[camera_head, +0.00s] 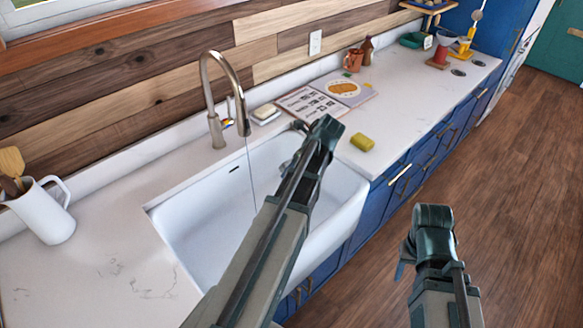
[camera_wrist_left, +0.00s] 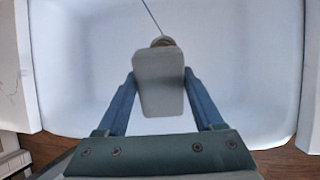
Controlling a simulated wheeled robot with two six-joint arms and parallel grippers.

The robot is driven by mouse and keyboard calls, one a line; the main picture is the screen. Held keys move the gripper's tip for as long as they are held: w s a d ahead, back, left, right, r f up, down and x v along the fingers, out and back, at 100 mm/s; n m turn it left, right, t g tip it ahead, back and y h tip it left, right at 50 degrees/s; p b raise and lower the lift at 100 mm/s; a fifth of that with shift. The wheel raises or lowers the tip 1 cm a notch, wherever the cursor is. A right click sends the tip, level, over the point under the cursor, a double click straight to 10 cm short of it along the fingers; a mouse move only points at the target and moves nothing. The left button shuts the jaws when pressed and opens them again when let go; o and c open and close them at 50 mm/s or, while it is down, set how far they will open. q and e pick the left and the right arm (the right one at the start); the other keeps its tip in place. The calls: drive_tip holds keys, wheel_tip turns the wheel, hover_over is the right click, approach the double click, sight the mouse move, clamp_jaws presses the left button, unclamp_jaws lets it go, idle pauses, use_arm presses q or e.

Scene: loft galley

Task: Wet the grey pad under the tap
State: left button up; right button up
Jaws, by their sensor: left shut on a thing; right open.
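The grey pad (camera_wrist_left: 158,90) is held between the two blue fingers of my left gripper (camera_wrist_left: 160,76) in the left wrist view, above the white sink (camera_head: 208,225). In the head view my left arm reaches over the sink and hides the pad. The curved metal tap (camera_head: 212,88) stands at the sink's back edge. A thin stream (camera_head: 251,175) runs down from its spout; it also shows as a thin line (camera_wrist_left: 153,18) beyond the pad. The pad appears apart from the stream. My right gripper (camera_head: 404,262) is open and empty over the floor side.
A yellow sponge (camera_head: 362,142) lies on the counter right of the sink. A white jug with utensils (camera_head: 48,212) stands left. The drain (camera_wrist_left: 162,42) shows beyond the pad.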

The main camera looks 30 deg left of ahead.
use_arm(q)
drive_tip(key=shift+s+a+r, duration=0.1)
drive_tip(key=shift+a, duration=0.3)
drive_tip(key=s+a+f+b, duration=0.1)
drive_tip(key=a+f+b, duration=0.1)
drive_tip(key=a, duration=1.1)
drive_tip(key=shift+a+f+b, duration=0.4)
idle(0.3)
drive_tip(key=shift+w, duration=0.2)
drive_tip(key=shift+w, duration=0.45)
drive_tip(key=shift+s, duration=0.2)
drive_tip(key=shift+s, duration=0.45)
